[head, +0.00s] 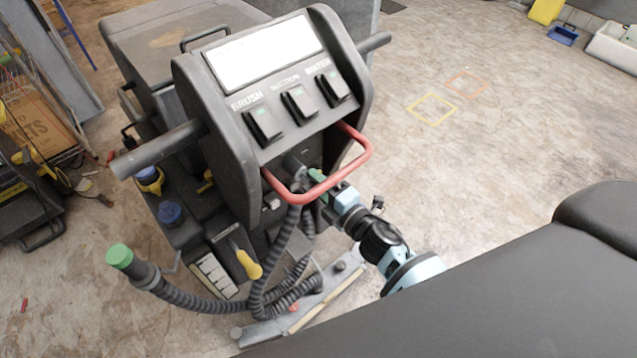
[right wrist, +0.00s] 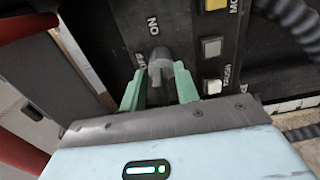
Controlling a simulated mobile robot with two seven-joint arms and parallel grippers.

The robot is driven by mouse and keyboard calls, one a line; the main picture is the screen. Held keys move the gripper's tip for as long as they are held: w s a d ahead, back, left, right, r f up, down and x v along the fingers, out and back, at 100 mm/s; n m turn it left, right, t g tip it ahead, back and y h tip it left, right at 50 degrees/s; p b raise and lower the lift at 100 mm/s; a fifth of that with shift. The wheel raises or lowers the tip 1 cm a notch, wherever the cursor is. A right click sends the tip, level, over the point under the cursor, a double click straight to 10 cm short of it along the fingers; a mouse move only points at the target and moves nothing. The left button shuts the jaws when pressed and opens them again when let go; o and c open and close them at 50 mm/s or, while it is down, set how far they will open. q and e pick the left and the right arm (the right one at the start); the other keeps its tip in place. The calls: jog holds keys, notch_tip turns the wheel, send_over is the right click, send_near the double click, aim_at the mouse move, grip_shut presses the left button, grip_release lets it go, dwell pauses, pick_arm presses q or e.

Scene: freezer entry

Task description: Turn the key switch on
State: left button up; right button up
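The key switch (right wrist: 160,66) is a grey knob on the machine's black panel, with ON printed above it and a partly covered OFF to its left in the right wrist view. My right gripper (right wrist: 160,88) has its green fingers on either side of the knob, very close to it. I cannot tell whether they press on it. In the head view my right gripper (head: 316,182) reaches in below the machine's red bar handle (head: 322,186). My left gripper is not in view.
The floor machine (head: 225,85) has BRUSH, SUCTION and another labelled rocker switch on its top panel. A coiled hose (head: 195,300) hangs in front. A yellow and a white button sit beside the switch. Open floor lies to the right.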

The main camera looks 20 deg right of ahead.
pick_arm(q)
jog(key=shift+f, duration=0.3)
pick_arm(e)
jog(key=v, duration=0.8)
pick_arm(q)
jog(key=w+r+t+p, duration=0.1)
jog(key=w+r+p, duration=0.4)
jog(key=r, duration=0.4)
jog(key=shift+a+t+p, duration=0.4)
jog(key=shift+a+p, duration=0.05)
jog(key=shift+p, duration=0.45)
pick_arm(e)
jog(key=s+f+m+g+h, duration=0.2)
jog(key=s+f+m+g, duration=0.1)
jog(key=s+m, duration=0.7)
jog(key=s+f+m+g+h, duration=0.2)
jog(key=s+m, duration=0.7)
jog(key=s, duration=0.9)
notch_tip(320, 180, down, 2)
jog(key=g, duration=0.3)
jog(key=shift+s+d+m, duration=0.3)
jog(key=shift+s+m, duration=0.05)
jog(key=shift+m, duration=0.05)
